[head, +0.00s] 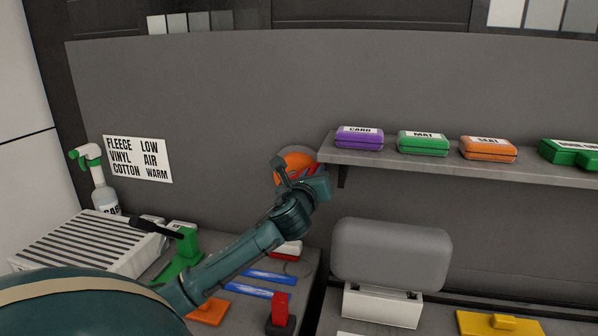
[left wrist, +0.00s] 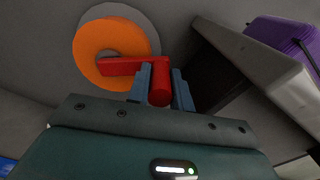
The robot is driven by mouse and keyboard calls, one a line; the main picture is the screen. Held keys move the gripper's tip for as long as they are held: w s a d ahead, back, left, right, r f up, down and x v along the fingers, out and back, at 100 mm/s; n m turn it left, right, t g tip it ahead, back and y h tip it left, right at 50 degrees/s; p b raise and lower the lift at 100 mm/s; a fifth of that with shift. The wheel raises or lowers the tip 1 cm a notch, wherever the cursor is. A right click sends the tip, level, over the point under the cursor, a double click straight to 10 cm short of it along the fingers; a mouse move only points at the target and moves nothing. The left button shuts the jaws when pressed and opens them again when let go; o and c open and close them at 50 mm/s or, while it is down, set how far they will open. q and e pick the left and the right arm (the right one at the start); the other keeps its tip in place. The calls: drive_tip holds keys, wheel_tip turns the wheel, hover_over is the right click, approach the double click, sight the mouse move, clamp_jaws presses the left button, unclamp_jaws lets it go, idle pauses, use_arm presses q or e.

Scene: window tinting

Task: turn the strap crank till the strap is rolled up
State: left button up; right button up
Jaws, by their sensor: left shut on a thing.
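The strap crank is on the grey back wall, left of the shelf. In the left wrist view it has an orange disc (left wrist: 88,70) over a larger grey disc, and a red crank arm (left wrist: 117,66) pointing right from its hub. A red grip (left wrist: 160,92) stands out from the arm's end. My left gripper (left wrist: 162,84) is shut on this grip, one finger on each side. In the head view my left gripper (head: 290,172) covers much of the orange disc (head: 299,158). I cannot make out a loose strap. My right gripper is not in view.
A shelf (head: 465,169) is close to the right of my left gripper; a purple block (head: 359,140) and other coloured blocks stand on it. Below are a grey cushion-like roll (head: 390,255) on a white base and a counter with blue strips (head: 268,276). A spray bottle (head: 103,190) stands at left.

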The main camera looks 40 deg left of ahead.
use_arm(q)
drive_tip(key=shift+o, duration=0.7)
drive_tip(key=a+r+n, duration=0.1)
drive_tip(key=n, duration=0.1)
drive_tip(key=s+a+n, duration=0.1)
drive_tip(key=shift+a+r+n, duration=0.1)
drive_tip(key=shift+r+n, duration=0.25)
drive_tip(key=shift+n, duration=0.05)
drive_tip(key=shift+s+a+r+n, duration=0.35)
drive_tip(key=shift+s+a+n, duration=0.25)
drive_tip(key=shift+a+n, duration=0.2)
drive_tip(key=shift+c, duration=0.7)
drive_tip(key=shift+s+a+r+n, duration=0.25)
drive_tip(key=shift+a+n, duration=0.15)
drive_tip(key=shift+n, duration=0.4)
drive_tip(key=o, duration=0.9)
drive_tip(key=shift+w+r, duration=0.1)
drive_tip(key=shift+d, duration=0.1)
drive_tip(key=shift+v, duration=5)
